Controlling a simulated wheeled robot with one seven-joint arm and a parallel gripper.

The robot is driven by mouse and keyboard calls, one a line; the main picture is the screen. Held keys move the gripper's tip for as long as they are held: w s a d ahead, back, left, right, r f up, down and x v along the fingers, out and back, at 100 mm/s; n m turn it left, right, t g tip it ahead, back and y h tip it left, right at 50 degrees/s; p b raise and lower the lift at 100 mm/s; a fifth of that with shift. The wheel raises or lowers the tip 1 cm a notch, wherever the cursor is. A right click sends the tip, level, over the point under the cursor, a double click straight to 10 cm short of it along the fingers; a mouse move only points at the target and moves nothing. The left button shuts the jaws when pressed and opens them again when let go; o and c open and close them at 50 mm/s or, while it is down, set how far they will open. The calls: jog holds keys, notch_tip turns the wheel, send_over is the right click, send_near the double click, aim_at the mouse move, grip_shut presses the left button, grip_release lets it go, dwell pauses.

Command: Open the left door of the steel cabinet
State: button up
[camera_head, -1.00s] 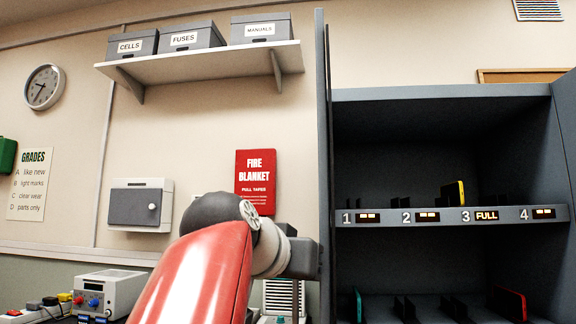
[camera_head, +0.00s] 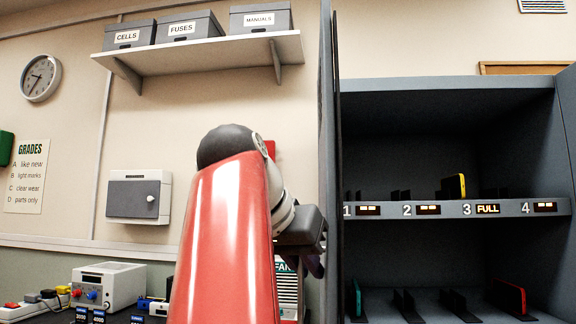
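The grey steel cabinet (camera_head: 445,86) fills the right side of the head view, its front open to view. Its left door (camera_head: 329,130) stands swung out from the front and is seen nearly edge-on as a tall, narrow grey panel. My gripper (camera_head: 317,262) is low at the outer, left side of this door, close against it in the picture. My red arm and dark wrist hide much of the gripper. I cannot tell whether it touches the door or whether its fingers are open.
Inside the cabinet, a numbered shelf (camera_head: 455,209) holds dividers and a yellow phone (camera_head: 455,186); phones also stand on the lower level. A wall shelf (camera_head: 205,53) with grey boxes is at upper left. Bench equipment (camera_head: 108,286) stands at lower left. My arm mostly hides a red sign.

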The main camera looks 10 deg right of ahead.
jog(key=w+r+n+t+h, duration=0.1)
jog(key=r+t, duration=0.3)
jog(key=r, duration=0.4)
jog(key=w+a+r+t, duration=0.1)
jog(key=r+t, duration=0.3)
jog(key=r, duration=0.5)
jog(key=shift+w+a+n+t+h, duration=0.25)
jog(key=shift+w+n+t+h, duration=0.15)
jog(key=shift+w, duration=0.2)
jog(key=s+f+g, duration=0.1)
jog(key=f+g, duration=0.2)
jog(key=f, duration=0.2)
jog(key=s+d+f+m+g+y, duration=0.1)
jog(key=f+g, duration=0.2)
jog(key=f, duration=0.2)
jog(key=s+d+f+m+g, duration=0.1)
jog(key=f+g, duration=0.1)
jog(key=f, duration=0.3)
jog(key=shift+s+d+f+g+y, duration=0.2)
jog(key=shift+s+f+g+y, duration=0.1)
jog(key=shift+g, duration=0.1)
jog(key=s+a+b, duration=0.2)
jog(key=s+a, duration=0.1)
jog(key=s, duration=0.6)
jog(key=shift+s+a+f+b, duration=0.2)
jog(key=shift+a+f+b, duration=0.05)
jog(key=shift+a+b, duration=0.05)
jog(key=shift+p, duration=0.3)
